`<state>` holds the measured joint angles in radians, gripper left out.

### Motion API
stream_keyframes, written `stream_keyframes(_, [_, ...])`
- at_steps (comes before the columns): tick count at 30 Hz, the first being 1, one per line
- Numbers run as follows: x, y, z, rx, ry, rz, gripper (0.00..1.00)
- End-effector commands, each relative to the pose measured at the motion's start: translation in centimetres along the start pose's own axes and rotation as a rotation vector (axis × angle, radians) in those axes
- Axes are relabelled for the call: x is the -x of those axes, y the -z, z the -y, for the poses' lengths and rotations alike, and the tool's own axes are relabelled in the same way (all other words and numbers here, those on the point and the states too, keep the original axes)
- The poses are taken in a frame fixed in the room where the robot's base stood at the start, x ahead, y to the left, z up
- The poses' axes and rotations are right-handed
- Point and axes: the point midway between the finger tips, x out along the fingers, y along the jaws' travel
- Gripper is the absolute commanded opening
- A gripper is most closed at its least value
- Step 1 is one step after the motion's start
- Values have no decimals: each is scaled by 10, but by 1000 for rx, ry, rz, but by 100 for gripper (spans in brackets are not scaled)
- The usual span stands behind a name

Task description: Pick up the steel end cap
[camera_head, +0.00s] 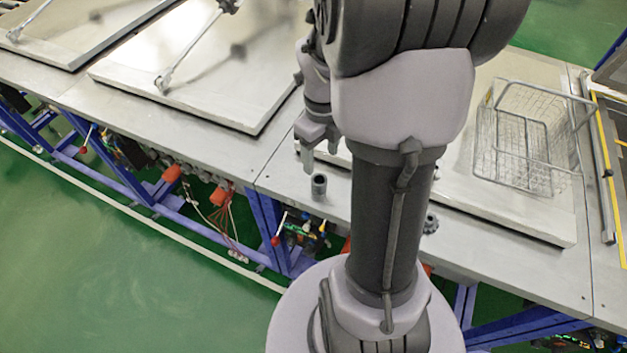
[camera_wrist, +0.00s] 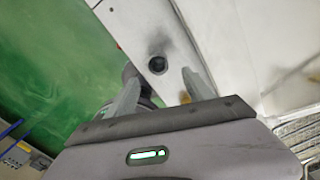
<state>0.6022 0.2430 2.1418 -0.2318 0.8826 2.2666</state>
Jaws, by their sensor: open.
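A small grey, hollow-topped cylinder (camera_head: 319,186), which looks like the steel end cap, stands upright on the table's front strip. In the wrist view the round dark thing (camera_wrist: 157,64) appears to be this same cap, just beyond and between the fingertips. My gripper (camera_head: 320,152) is open and empty, pointing down above and slightly behind the cap in the head view. Its two spread fingers also show in the wrist view (camera_wrist: 161,77). The fingers look apart from the cap; the exact height gap cannot be told.
A wire basket (camera_head: 525,140) stands on a raised panel at the right. A small dark toothed part (camera_head: 430,223) sits near the table edge, right of my arm. Flat lids (camera_head: 200,70) with struts lie at the left. Green floor (camera_head: 100,270) lies in front.

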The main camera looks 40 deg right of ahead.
Motion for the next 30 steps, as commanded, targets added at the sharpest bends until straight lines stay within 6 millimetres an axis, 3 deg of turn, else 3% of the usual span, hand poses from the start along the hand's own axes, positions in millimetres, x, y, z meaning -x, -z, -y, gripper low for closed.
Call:
stream_keyframes(1, [-18,1,-1,1,-2,-4,61])
stream_keyframes(3, [-33,1,-1,2,-2,-3,61])
stream_keyframes(8, [-51,0,-1,2,-1,-1,61])
stream_keyframes(15, [-96,0,-4,3,-1,-1,61])
stream_keyframes(23, [-99,0,-4,3,1,1,61])
stream_keyframes(30, [-99,0,-4,3,1,1,16])
